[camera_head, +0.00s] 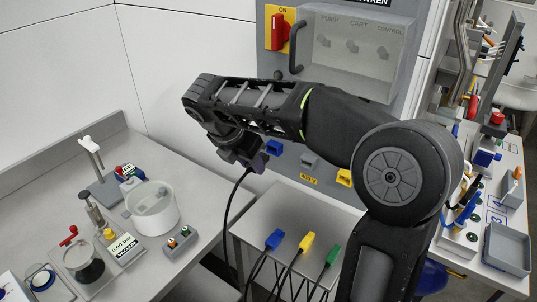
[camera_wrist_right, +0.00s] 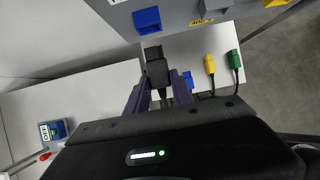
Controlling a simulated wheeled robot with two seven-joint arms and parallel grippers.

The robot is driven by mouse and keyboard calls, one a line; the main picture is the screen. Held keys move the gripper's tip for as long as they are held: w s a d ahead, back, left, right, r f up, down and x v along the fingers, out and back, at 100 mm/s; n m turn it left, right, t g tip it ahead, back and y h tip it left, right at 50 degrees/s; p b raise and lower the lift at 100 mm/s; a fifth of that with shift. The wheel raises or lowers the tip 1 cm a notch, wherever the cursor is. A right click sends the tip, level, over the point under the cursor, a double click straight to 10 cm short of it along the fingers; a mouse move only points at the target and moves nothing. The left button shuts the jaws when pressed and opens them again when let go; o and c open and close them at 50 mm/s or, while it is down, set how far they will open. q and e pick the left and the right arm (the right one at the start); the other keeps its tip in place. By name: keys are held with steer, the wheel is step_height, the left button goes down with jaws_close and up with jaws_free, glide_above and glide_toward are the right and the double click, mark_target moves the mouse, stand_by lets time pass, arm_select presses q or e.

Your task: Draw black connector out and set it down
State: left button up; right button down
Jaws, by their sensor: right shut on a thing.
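My right gripper (camera_head: 252,163) is in front of the lower left of the grey cabinet. In the right wrist view its purple fingers (camera_wrist_right: 158,98) are shut on the black connector (camera_wrist_right: 156,68). The connector's front end shows beyond the fingertips, apart from the blue socket (camera_wrist_right: 147,20) and in no socket that I can see. Its black cable (camera_head: 228,215) hangs down in the head view; the connector itself is mostly hidden there by the gripper. The cabinet also has a grey socket (camera_head: 309,160) and a yellow socket (camera_head: 344,177). My left gripper is out of view.
Blue (camera_head: 273,239), yellow (camera_head: 307,241) and green (camera_head: 333,254) connectors lie on a pale shelf (camera_head: 262,215) below the sockets, with cables over its front edge. The shelf's back left is bare.

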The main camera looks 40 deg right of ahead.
steer(key=a, duration=0.1)
steer(key=s+a, duration=0.1)
steer(key=a, duration=0.1)
steer(key=shift+a, duration=0.3)
stand_by(0.5)
steer(key=a+f+m+g, duration=0.4)
steer(key=a+f+m, duration=0.6)
steer(key=f, duration=0.6)
steer(key=shift+w+a+f+m+g+y, duration=0.25)
steer(key=shift+w+a+g+y, duration=0.2)
steer(key=shift+a, duration=0.7)
